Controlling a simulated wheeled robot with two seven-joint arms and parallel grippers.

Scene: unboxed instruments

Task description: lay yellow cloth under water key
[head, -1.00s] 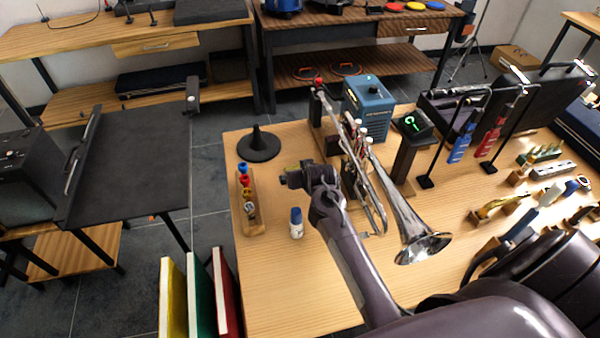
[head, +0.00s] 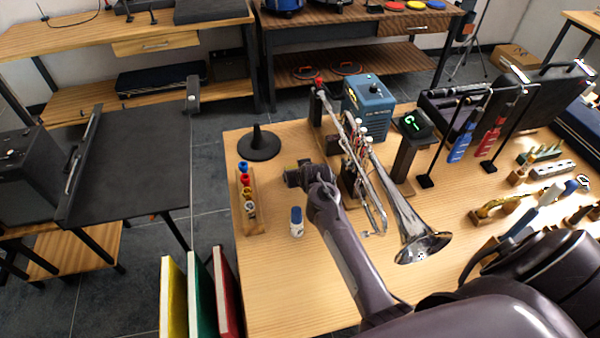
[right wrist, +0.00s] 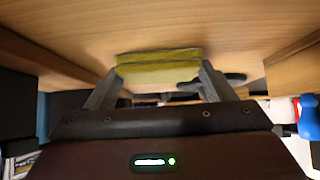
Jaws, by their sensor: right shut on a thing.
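A silver trumpet (head: 392,200) rests on a dark stand on the wooden table, its bell toward the front. Its water key is too small to make out. My right gripper (head: 297,175) is just left of the trumpet, apart from it, above the table. In the right wrist view my right gripper (right wrist: 160,80) is shut on the folded yellow cloth (right wrist: 160,66), which spans between the fingertips close to the wooden surface. In the head view the cloth is hidden by the gripper. My left gripper is not in view.
A blue box (head: 366,105) stands behind the trumpet. The table's front left is clear.

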